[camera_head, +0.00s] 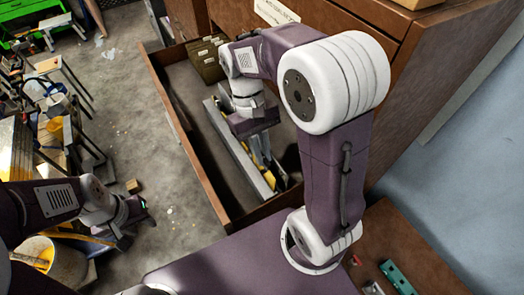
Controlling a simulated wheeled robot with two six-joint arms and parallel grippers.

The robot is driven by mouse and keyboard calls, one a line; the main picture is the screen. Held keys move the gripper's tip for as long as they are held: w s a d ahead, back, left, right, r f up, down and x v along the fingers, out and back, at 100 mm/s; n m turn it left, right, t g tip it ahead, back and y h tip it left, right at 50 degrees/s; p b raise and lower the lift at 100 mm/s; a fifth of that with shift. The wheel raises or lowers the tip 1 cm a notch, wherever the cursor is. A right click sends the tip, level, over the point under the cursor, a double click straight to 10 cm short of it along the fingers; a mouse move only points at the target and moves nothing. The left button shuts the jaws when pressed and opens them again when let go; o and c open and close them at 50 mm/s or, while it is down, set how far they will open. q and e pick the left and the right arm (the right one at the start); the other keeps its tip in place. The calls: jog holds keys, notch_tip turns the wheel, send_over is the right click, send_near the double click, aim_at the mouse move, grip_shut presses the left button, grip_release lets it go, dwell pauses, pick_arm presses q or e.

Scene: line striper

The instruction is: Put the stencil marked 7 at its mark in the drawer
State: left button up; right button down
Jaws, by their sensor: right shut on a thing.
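The wooden drawer (190,150) stands open, and my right arm reaches down into it. My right gripper (262,152) is inside the drawer, shut on a thin plate that looks like a stencil; the arm and hand hide most of it. No number 7 can be read on it. Long grey plates (233,147) stand on edge beside the gripper. Several olive-brown folders or dividers (207,60) stand at the far end of the drawer. My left gripper (136,215) is outside the drawer at the left, over the floor; its jaw opening is unclear.
The wooden cabinet (425,75) rises behind and right of the drawer, with a white label (277,12). Cluttered stools and a bucket (62,262) stand at the left. A green tool (398,277) lies at the lower right. The concrete floor (125,90) left of the drawer is mostly clear.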

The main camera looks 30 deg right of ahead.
jog(key=shift+f+b, duration=1.1)
jog(key=shift+f, duration=1)
jog(key=c, duration=1.4)
grip_release()
jog(key=shift+a, duration=0.1)
jog(key=shift+o, duration=0.4)
jog(key=shift+o, duration=0.8)
jog(key=shift+r, duration=0.1)
